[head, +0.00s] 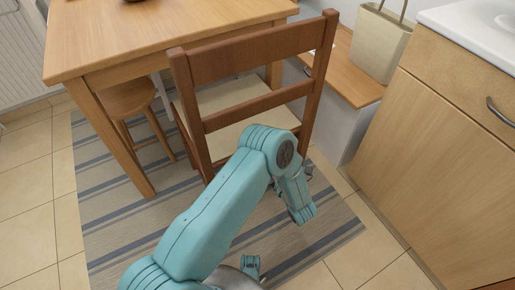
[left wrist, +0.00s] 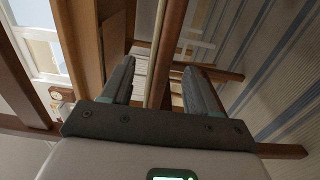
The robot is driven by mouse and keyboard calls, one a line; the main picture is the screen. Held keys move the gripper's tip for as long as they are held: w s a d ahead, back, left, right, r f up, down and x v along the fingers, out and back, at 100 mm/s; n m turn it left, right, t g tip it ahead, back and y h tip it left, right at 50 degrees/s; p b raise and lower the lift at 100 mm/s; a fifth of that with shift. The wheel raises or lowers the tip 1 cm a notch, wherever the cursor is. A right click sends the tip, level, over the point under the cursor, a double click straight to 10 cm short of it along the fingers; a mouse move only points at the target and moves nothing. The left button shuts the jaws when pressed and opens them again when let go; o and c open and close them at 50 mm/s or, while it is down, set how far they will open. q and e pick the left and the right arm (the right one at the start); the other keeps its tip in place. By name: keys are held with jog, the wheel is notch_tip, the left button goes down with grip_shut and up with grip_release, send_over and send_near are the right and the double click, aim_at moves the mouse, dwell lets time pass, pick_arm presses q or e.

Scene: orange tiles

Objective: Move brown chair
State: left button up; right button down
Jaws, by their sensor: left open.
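The brown chair (head: 262,51) stands upright on the striped rug, its slatted back toward me and its pale seat (head: 230,105) facing the table. My left arm reaches up to the chair's back right side, and its forearm bends down beside the right rear leg. In the left wrist view my left gripper (left wrist: 159,68) is open, with its two dark fingers apart. A thin brown wooden bar (left wrist: 169,45) of the chair shows between the fingers; I cannot tell whether they touch it. In the head view the fingertips are mostly hidden by the arm.
A wooden table (head: 150,35) stands behind the chair, with a round stool (head: 128,98) under it. A wooden bench (head: 350,75) holding a bag (head: 378,45) and a cabinet (head: 440,150) are at right. The striped rug (head: 125,225) is clear at front left.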

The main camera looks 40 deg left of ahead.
pick_arm(q)
jog(key=b+x, duration=0.1)
jog(key=x, duration=0.5)
jog(key=shift+a+f, duration=0.1)
grip_shut()
dwell(1.2)
